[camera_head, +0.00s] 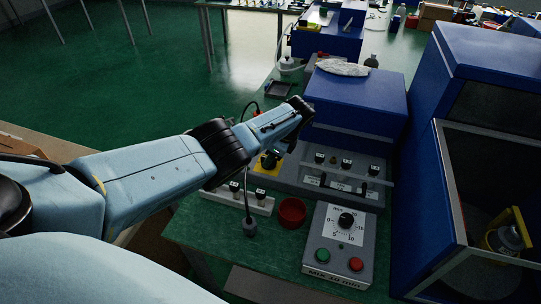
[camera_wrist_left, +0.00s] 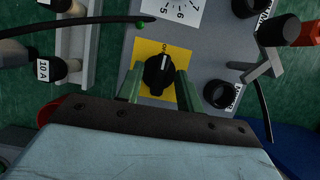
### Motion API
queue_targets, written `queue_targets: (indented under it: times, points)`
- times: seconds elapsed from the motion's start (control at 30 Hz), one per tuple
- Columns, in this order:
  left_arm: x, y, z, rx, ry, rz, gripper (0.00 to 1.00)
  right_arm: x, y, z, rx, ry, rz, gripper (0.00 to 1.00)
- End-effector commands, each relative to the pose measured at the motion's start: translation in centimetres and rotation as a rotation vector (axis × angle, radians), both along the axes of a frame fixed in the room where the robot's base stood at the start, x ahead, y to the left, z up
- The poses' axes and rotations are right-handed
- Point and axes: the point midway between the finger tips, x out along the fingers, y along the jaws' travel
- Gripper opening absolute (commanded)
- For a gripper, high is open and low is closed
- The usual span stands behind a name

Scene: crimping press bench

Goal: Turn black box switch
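The black switch knob (camera_wrist_left: 157,73) sits on a yellow plate (camera_wrist_left: 150,48) marked ON. Its white pointer line runs up and slightly right. In the head view the yellow plate (camera_head: 261,171) is at the left end of a grey control panel (camera_head: 305,187), with the knob partly covered by my left wrist. My left gripper (camera_wrist_left: 159,80) has its two green fingers on either side of the knob, with a narrow gap seeming to show on each side. Contact is hard to judge. In the head view the fingers are mostly hidden. My right gripper is not in view.
A red bowl (camera_head: 292,212) and a grey timer box (camera_head: 340,247) with a dial, green button and red button stand in front. A white strip with black knobs (camera_head: 238,198) is to the left. A large blue cabinet (camera_head: 418,170) blocks the right side.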

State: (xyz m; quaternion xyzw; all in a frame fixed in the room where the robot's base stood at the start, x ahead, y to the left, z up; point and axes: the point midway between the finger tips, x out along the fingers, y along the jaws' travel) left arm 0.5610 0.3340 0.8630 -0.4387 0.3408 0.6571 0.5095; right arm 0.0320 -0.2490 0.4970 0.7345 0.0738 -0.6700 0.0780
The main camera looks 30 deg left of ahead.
Motion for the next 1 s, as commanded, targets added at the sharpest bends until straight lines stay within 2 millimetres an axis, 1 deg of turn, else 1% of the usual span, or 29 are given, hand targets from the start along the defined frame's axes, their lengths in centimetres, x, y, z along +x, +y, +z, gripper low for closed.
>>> queue_targets:
  times: [0.17, 0.33, 0.5, 0.6, 0.7, 0.8, 1.0]
  points:
    - [0.3, -0.7, 2.1, 0.000, -0.003, -0.001, 0.36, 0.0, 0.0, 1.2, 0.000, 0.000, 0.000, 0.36]
    - [0.6, -2.1, 5.7, -0.001, -0.004, -0.002, 0.36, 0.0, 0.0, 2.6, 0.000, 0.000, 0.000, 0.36]
    - [1.0, -3.5, 9.0, -0.001, -0.004, -0.001, 0.36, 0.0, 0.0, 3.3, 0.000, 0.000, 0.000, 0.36]
    - [1.1, -4.1, 10.5, 0.000, -0.003, 0.000, 0.36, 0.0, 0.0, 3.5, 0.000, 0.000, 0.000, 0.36]
    - [1.2, -4.6, 11.5, 0.000, -0.002, 0.000, 0.36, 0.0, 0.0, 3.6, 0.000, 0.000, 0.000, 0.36]
    - [1.2, -4.8, 12.1, 0.000, 0.000, 0.001, 0.36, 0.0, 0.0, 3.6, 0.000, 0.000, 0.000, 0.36]
    - [1.3, -4.9, 12.3, 0.000, 0.000, 0.001, 0.36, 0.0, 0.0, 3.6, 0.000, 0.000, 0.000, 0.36]
